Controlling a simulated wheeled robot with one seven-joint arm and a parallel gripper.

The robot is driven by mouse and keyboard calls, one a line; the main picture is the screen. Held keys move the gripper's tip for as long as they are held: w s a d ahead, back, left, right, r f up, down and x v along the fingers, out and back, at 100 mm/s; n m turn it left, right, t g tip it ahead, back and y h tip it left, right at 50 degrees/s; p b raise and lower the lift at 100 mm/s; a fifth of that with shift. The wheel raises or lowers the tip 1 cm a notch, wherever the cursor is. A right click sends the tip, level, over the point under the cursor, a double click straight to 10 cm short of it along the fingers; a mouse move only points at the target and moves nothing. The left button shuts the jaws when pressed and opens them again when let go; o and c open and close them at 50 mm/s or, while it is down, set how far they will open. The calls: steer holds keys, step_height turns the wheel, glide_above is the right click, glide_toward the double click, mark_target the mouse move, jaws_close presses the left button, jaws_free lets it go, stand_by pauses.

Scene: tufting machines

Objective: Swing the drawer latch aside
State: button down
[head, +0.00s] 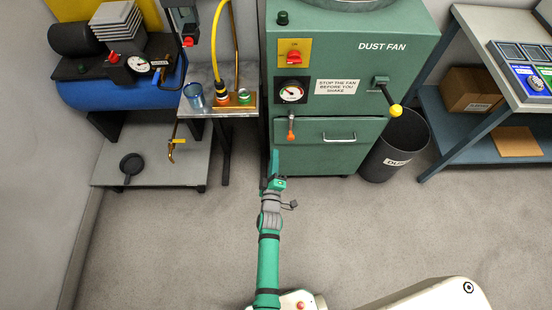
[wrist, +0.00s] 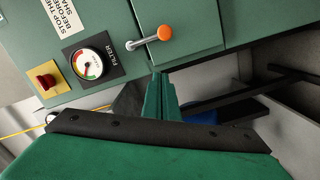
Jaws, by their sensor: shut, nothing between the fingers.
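The drawer latch (head: 291,129) is a short metal lever with an orange knob on the front of the green dust fan cabinet. It hangs down across the seam at the top of the drawer (head: 335,155), near the drawer's left side. The latch also shows in the wrist view (wrist: 150,38), with its knob lying over the drawer panel. My gripper (head: 275,158) is shut and empty, below and slightly left of the latch in the head view. In the wrist view the closed fingers (wrist: 160,82) point toward the cabinet, with a visible gap to the knob.
The cabinet carries a filter gauge (head: 291,91), a red switch (head: 294,56) and a yellow-knobbed lever (head: 394,108). A dust bin (head: 395,145) stands to the right. A small metal table (head: 221,105) with hoses stands to the left. The floor in front is clear.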

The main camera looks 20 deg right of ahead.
mark_target(291, 129)
steer(key=w+d+f, duration=0.2)
steer(key=w+d, duration=0.4)
stand_by(0.7)
steer(key=shift+w, duration=0.1)
